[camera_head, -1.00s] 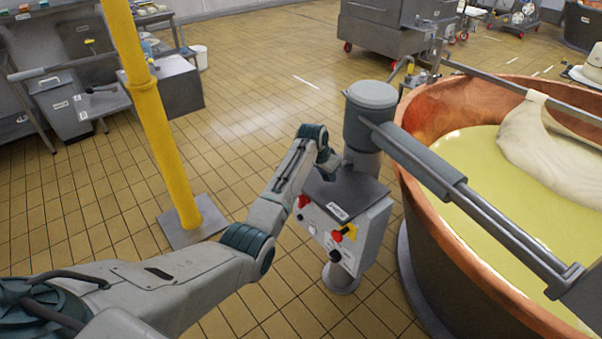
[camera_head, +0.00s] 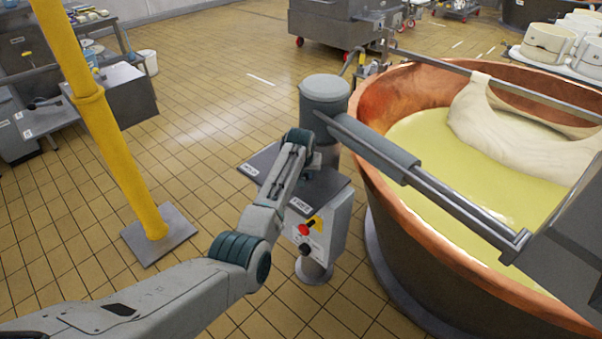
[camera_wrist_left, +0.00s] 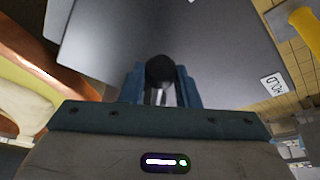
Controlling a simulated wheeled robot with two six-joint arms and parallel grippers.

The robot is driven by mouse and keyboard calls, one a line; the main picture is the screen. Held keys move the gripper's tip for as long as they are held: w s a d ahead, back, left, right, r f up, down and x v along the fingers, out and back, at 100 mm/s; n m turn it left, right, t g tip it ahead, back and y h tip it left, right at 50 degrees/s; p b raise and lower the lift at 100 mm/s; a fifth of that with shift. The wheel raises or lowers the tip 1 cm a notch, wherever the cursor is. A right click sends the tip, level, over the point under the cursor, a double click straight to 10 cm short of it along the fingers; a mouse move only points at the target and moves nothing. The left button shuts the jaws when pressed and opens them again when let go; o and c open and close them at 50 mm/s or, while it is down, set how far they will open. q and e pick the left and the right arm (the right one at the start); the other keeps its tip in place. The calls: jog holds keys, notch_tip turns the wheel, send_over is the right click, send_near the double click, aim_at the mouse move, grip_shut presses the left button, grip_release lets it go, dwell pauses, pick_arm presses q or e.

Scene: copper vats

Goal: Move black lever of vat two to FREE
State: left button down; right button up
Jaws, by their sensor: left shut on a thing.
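The black lever's round knob (camera_wrist_left: 160,70) shows in the left wrist view, between the blue fingers of my left gripper (camera_wrist_left: 161,90). The fingers are shut on it, over a grey plate (camera_wrist_left: 115,45). A label reading HOLD (camera_wrist_left: 272,84) lies on the plate, to the right there. In the head view my left gripper (camera_head: 303,158) is over the plate on top of the control box (camera_head: 332,228), and the lever is hidden behind my arm. Two labels show on the plate, one left (camera_head: 249,169) and one in front (camera_head: 300,205), too small to read surely. My right gripper is not in view.
The copper vat (camera_head: 440,245) with yellow liquid stands right of the box. A grey beam (camera_head: 430,185) runs from the round post (camera_head: 324,95) over its rim. A yellow pole (camera_head: 95,110) stands left. A red button (camera_head: 305,229) is on the box front.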

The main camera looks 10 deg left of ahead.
pick_arm(q)
jog(key=shift+r, duration=0.15)
jog(key=c, duration=1.4)
grip_release()
jog(key=o, duration=0.3)
jog(key=shift+d, duration=0.1)
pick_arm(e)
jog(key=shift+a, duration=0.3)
pick_arm(q)
jog(key=b+v, duration=0.2)
jog(key=v, duration=0.8)
jog(key=shift+r, duration=0.3)
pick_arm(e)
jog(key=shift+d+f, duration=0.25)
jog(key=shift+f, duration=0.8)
pick_arm(q)
jog(key=shift+s, duration=0.1)
